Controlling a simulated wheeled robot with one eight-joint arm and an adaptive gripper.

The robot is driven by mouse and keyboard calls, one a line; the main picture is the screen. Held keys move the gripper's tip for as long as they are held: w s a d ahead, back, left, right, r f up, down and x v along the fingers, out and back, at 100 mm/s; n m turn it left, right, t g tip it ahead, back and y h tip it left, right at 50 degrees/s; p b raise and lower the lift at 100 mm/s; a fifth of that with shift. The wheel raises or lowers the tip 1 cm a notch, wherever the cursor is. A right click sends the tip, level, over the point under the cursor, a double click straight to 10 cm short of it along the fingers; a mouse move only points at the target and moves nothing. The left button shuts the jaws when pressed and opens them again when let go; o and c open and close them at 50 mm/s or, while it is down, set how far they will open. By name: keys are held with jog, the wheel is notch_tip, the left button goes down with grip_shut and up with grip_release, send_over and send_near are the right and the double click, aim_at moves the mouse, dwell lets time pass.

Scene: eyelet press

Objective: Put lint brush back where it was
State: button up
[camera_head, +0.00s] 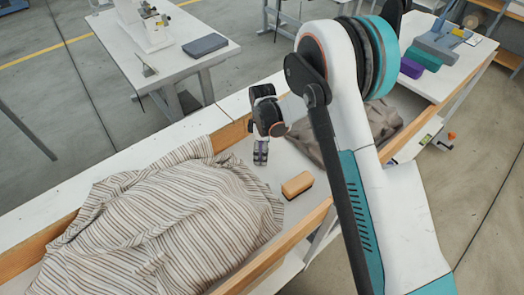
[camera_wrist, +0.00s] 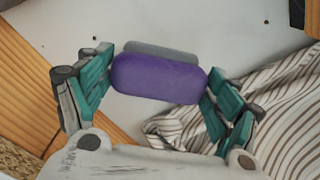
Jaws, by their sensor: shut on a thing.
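My gripper (camera_head: 261,148) points down over the white table inside the wooden-edged bay. In the wrist view its teal fingers (camera_wrist: 158,88) are shut on the two ends of a rounded purple block with a grey layer (camera_wrist: 160,77), which looks like a brush. In the head view the held block is small and dark between the fingers, and I cannot tell if it touches the table. A tan block with a dark underside (camera_head: 297,184) lies on the table to the right of and nearer than my gripper. I cannot tell which block is the lint brush.
Striped cloth (camera_head: 165,225) is heaped left of the gripper, and grey-brown cloth (camera_head: 318,145) lies to its right. Wooden rails (camera_head: 280,250) edge the bay. A side table at upper right holds purple (camera_head: 411,68) and teal (camera_head: 424,60) blocks.

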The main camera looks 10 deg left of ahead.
jog(key=shift+f, duration=0.1)
jog(key=o, duration=0.9)
jog(key=shift+f, duration=0.1)
jog(key=shift+o, duration=0.2)
notch_tip(320, 180, up, 12)
jog(key=p, duration=0.4)
jog(key=shift+w, duration=0.15)
